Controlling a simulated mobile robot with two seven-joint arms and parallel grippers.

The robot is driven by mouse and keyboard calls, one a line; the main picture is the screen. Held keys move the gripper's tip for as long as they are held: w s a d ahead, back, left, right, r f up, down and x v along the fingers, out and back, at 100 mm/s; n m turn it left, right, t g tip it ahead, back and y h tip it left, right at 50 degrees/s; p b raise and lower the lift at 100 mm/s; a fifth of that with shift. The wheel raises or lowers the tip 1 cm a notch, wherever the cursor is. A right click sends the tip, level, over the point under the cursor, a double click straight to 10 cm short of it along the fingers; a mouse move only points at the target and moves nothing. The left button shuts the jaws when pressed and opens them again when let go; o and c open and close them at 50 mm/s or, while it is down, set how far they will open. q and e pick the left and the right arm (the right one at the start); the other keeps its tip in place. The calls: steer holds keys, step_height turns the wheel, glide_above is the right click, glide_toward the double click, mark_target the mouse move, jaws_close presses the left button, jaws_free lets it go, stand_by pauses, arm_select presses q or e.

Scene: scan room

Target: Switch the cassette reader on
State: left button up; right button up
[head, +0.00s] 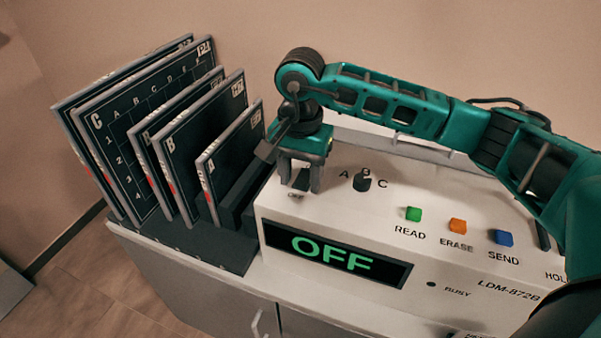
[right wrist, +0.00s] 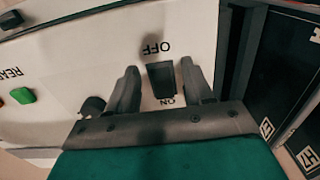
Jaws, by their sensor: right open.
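The cassette reader (head: 345,215) is a white box on a cabinet, and its front display (head: 335,257) reads OFF in green. Its power switch (right wrist: 162,80) is a dark rocker between the labels OFF and ON in the right wrist view; in the head view it is mostly hidden under the gripper. My right gripper (head: 301,190) points down over the switch. In the right wrist view its two fingers (right wrist: 163,88) are apart, one on each side of the rocker, with nothing held. Whether they touch the panel is unclear. My left gripper is not in view.
A dark rack (head: 225,245) with several upright cassettes (head: 230,155) stands just left of the reader. A black A-B-C knob (head: 362,181) is close right of the gripper. Green (head: 413,214), orange (head: 458,226) and blue (head: 503,237) buttons lie further right.

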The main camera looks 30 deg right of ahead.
jaws_close()
stand_by(0.3)
steer(key=shift+w+d+g+y+b, duration=0.15)
steer(key=shift+g+y+b, duration=0.3)
steer(key=shift+y, duration=0.05)
steer(key=shift+w+d+g+y+b, duration=0.15)
steer(key=shift+g+y+b, duration=0.25)
steer(key=shift+g+y, duration=0.1)
steer(key=shift+w+d+r+g+y+b, duration=0.1)
steer(key=shift+r+g+y+b, duration=0.2)
steer(key=shift+g+y+b, duration=0.3)
jaws_free()
